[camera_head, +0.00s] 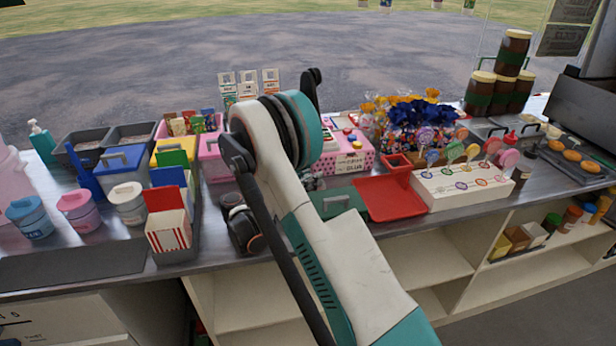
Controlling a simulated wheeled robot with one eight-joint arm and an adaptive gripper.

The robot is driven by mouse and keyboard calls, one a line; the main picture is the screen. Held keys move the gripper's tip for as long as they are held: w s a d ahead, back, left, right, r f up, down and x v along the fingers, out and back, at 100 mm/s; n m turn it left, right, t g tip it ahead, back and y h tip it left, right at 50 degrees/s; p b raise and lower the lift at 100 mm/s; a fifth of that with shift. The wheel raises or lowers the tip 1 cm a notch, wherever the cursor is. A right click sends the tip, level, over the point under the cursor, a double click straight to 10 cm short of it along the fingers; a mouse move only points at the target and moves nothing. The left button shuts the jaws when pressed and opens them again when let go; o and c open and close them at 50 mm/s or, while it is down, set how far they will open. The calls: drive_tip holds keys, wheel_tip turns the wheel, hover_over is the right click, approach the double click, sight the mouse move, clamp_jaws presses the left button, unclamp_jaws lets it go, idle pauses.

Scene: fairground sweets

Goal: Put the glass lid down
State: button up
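I cannot make out a glass lid anywhere in this view. My arm rises from the bottom right to the middle of the picture, over the counter (75,262). Its far end is hidden behind its own links, so my gripper and anything in it are not visible. The arm also covers part of the counter behind it.
Tubs, including a blue-lidded one (30,217), and a striped carton (168,232) stand at left. A red tray (388,197) and a white lollipop stand (462,186) lie right of my arm. Stacked jars (513,52) and a griddle (577,147) are at far right. Shelves (445,255) are below.

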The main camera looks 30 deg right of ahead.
drive_tip(key=shift+r, duration=0.5)
drive_tip(key=a, duration=0.2)
drive_tip(key=a+p, duration=0.1)
drive_tip(key=a, duration=0.2)
drive_tip(key=s+a+p, duration=0.1)
drive_tip(key=a, duration=0.1)
drive_tip(key=shift+a+r, duration=0.15)
drive_tip(key=shift+r, duration=0.1)
drive_tip(key=s+r+m+t+y, duration=0.2)
drive_tip(key=s+r+m+y, duration=0.6)
drive_tip(key=r, duration=0.4)
drive_tip(key=s+a+m+t+y, duration=0.1)
drive_tip(key=s+a+m+y, duration=0.4)
drive_tip(key=s, duration=0.6)
drive_tip(key=s+a+r+m+t+y, duration=0.1)
drive_tip(key=s+a+m+y, duration=0.4)
drive_tip(key=s, duration=0.6)
drive_tip(key=shift+a+r+m+t, duration=0.3)
drive_tip(key=shift+a+m+t, duration=0.35)
drive_tip(key=shift+a, duration=0.4)
